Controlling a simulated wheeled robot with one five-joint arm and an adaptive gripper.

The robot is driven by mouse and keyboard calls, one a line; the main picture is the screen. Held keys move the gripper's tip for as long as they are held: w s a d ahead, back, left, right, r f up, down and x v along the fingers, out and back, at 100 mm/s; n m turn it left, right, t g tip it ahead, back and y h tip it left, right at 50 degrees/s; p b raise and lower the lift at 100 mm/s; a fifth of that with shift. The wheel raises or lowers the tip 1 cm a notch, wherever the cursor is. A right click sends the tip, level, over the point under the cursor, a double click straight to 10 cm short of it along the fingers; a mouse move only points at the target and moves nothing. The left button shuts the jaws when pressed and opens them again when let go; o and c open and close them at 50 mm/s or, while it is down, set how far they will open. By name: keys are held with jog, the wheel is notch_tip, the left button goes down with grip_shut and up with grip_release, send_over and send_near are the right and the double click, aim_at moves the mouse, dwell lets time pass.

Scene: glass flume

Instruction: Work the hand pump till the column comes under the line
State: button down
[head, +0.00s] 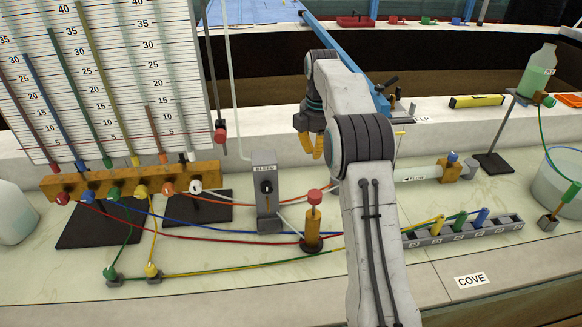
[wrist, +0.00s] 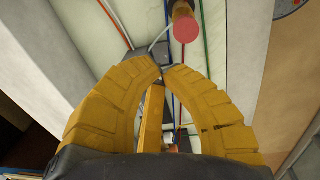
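The hand pump (head: 313,228) is a brass cylinder with a red knob, upright on the bench right of the grey BLEED block. Its red knob also shows at the top of the wrist view (wrist: 185,26), beyond my fingertips. My gripper (head: 311,152) has yellow fingers and hangs above the pump, apart from it. In the wrist view its fingertips (wrist: 161,69) meet with nothing between them. The scale board (head: 110,85) stands at left with several coloured columns. A thin red line (head: 190,138) crosses it low down, ending near a red slider (head: 220,134). The columns' exact heights against the line are hard to read.
A brass manifold (head: 130,183) with coloured valves sits below the board. The BLEED block (head: 266,195) stands close left of the pump. Coloured tubes cross the bench around the pump. A grey rack (head: 463,230) with plugs lies at right.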

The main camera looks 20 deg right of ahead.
aim_at(314, 192)
jog(key=shift+s+a+r+g, duration=0.15)
jog(key=shift+s+r+g, duration=0.1)
jog(key=shift+s+r, duration=0.45)
jog(key=shift+s+a+r+g, duration=0.1)
jog(key=shift+s+r+g, duration=0.15)
jog(key=shift+s+r, duration=0.4)
jog(key=shift+w, duration=0.15)
notch_tip(314, 192, down, 14)
jog(key=shift+r+b, duration=0.1)
jog(key=shift+b, duration=0.65)
notch_tip(314, 192, down, 5)
jog(key=b, duration=0.3)
jog(key=shift+f, duration=0.2)
jog(key=shift+r, duration=0.1)
notch_tip(314, 192, up, 12)
jog(key=shift+r, duration=0.1)
